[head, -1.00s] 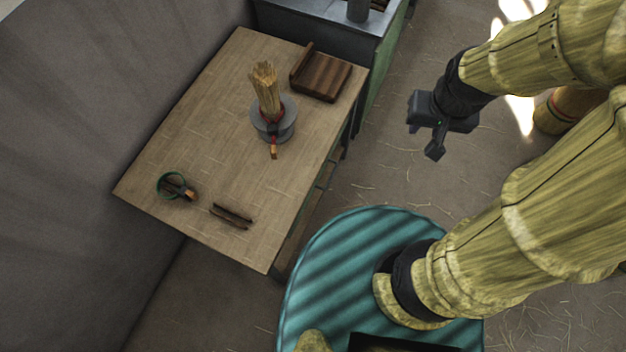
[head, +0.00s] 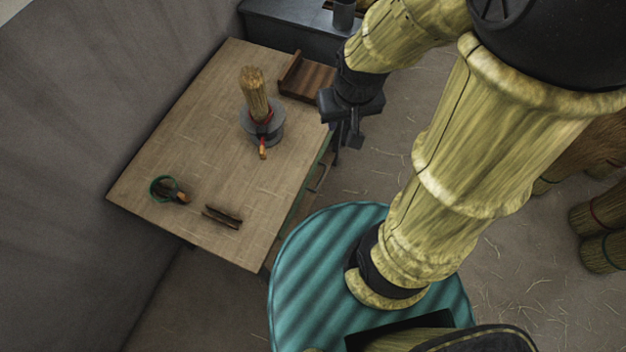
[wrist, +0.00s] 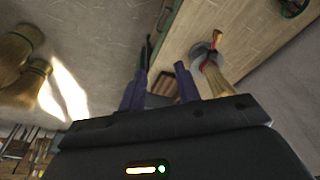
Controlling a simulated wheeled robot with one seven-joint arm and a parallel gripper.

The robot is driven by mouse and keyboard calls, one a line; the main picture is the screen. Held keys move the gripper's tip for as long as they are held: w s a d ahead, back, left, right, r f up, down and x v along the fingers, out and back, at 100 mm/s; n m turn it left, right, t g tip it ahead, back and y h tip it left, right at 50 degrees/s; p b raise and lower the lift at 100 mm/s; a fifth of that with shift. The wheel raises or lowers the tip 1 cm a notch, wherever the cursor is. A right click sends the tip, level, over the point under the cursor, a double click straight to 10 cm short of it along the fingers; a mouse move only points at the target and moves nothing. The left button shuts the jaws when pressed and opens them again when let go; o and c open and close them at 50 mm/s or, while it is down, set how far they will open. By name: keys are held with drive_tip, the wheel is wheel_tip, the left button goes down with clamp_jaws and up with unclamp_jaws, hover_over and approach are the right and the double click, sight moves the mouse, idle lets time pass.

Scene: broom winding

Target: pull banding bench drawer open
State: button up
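The banding bench (head: 200,130) has a pale wooden top and stands left of centre in the head view. Its drawer side faces right and is seen steeply from above; a thin bar handle (head: 319,178) shows below the top's edge. The drawer looks shut, though its front is mostly hidden. My gripper (head: 352,140) is just off the bench's far right corner, apart from the handle. In the wrist view the two fingers (wrist: 160,88) stand apart with nothing held between them, and the bench top (wrist: 245,45) is beyond them on the right.
A dark cabinet (head: 290,30) stands behind. Straw-strewn floor (head: 385,165) right of the bench is open.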

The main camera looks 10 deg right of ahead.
sight(321, 178)
idle(0.3)
drive_tip(key=w+d+f+m+g+y+b, duration=0.1)
drive_tip(key=w+d+f+g+y+b, duration=0.1)
drive_tip(key=f+b, duration=0.8)
drive_tip(key=w+d+f+m+g+y+b, duration=0.1)
drive_tip(key=d+f+y+b, duration=0.15)
drive_tip(key=f+b, duration=0.65)
drive_tip(key=w+d+f+g+y+b, duration=0.2)
drive_tip(key=f+b, duration=0.5)
drive_tip(key=f, duration=0.6)
drive_tip(key=w+d+f+t+y+b, duration=0.2)
drive_tip(key=d+f+y+b, duration=0.1)
drive_tip(key=f+b, duration=0.3)
drive_tip(key=w+d+f+m+t+y+b, duration=0.1)
drive_tip(key=d+f+t+y+b, duration=0.1)
drive_tip(key=f+b, duration=0.4)
drive_tip(key=w+d+f+t+y+b, duration=0.2)
drive_tip(key=d+f+y+b, duration=0.2)
drive_tip(key=f, duration=0.5)
drive_tip(key=d+b, duration=0.1)
drive_tip(key=b, duration=0.1)
drive_tip(key=shift+w+d+f+b, duration=0.15)
drive_tip(key=shift+w+f+b, duration=0.05)
drive_tip(key=shift+w+b, duration=0.15)
drive_tip(key=b+x, duration=0.3)
drive_tip(key=x, duration=1.4)
drive_tip(key=shift+a+b, duration=0.25)
drive_tip(key=shift+b, duration=0.05)
